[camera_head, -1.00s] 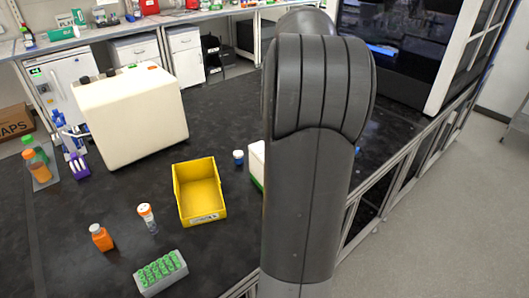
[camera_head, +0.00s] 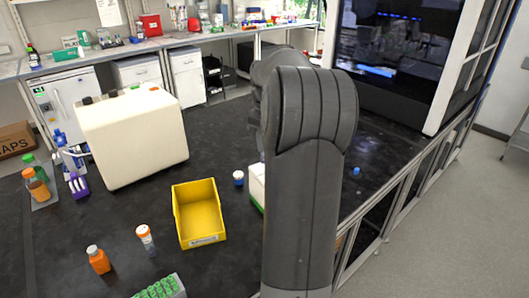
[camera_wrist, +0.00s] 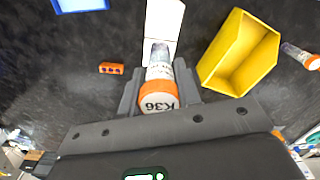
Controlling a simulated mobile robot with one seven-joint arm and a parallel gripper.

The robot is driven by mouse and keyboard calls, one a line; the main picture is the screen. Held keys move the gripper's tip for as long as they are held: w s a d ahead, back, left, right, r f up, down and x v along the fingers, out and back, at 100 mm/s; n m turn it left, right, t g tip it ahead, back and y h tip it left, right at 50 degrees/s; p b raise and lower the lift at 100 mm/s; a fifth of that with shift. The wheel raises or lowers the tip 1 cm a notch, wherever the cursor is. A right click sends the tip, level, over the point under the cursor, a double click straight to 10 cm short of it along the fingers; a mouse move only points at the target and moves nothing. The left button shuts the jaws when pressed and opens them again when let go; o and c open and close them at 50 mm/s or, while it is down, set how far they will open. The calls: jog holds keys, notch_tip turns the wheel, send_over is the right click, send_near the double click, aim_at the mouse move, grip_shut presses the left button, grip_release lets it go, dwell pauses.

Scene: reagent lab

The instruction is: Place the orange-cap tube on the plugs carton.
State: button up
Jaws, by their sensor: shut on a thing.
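My gripper (camera_wrist: 158,95) is shut on the orange-cap tube (camera_wrist: 158,72), whose cap marked K36 faces the wrist camera. My gripper and this tube are hidden behind my arm in the head view. Beyond the tube's far end in the wrist view is a white box (camera_wrist: 165,18); I cannot tell if they touch. A white box with a green lower edge (camera_head: 257,184) shows partly behind my arm in the head view. A white-and-green carton (camera_head: 70,41) with lettering like "PLU" stands on the back counter. I cannot tell for sure which is the plugs carton.
A yellow bin (camera_head: 199,213) stands on the black bench, with another orange-cap tube (camera_head: 145,238), an orange bottle (camera_head: 98,260) and a green-capped rack (camera_head: 160,288) nearby. A blue-capped jar (camera_head: 238,178) is by the white box. A large cream instrument (camera_head: 135,138) stands left.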

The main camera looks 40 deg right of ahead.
jog(key=shift+w+f, duration=0.15)
jog(key=shift+f, duration=1.9)
jog(key=o, duration=0.9)
jog(key=shift+f, duration=0.15)
